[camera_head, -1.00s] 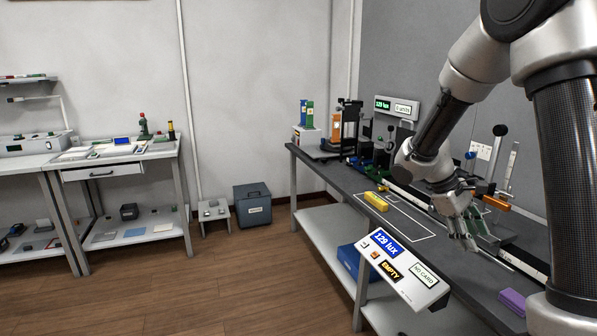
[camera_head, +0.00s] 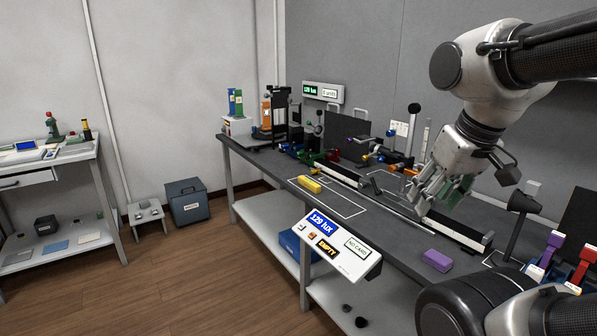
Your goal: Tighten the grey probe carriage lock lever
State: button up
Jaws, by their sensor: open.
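My gripper (camera_head: 422,204) is open, pointing down over the right part of the long bench rail. A greenish board-like piece (camera_head: 456,192) shows just behind its fingers; I cannot tell whether they touch. A dark grey part (camera_head: 371,186) sits on the rail (camera_head: 335,176) to the left of my gripper. It may be the grey probe carriage lock lever, but it is too small to tell. An upright post with a black knob (camera_head: 413,110) stands behind the rail, with an orange part (camera_head: 404,170) near its foot.
A yellow block (camera_head: 309,184) lies in a white outline on the bench (camera_head: 265,158). A purple block (camera_head: 437,260) lies near the front edge. A tilted panel (camera_head: 334,247) reading 129 lux juts out in front. Purple and red levers (camera_head: 580,262) stand at far right.

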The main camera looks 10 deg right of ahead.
aim_at(377, 192)
jog(key=i+j+z, duration=0.15)
jog(key=z, duration=0.15)
jog(key=i+j+z, duration=0.25)
jog(key=j, duration=0.15)
jog(key=j+z, duration=0.6)
jog(key=i+j, duration=0.05)
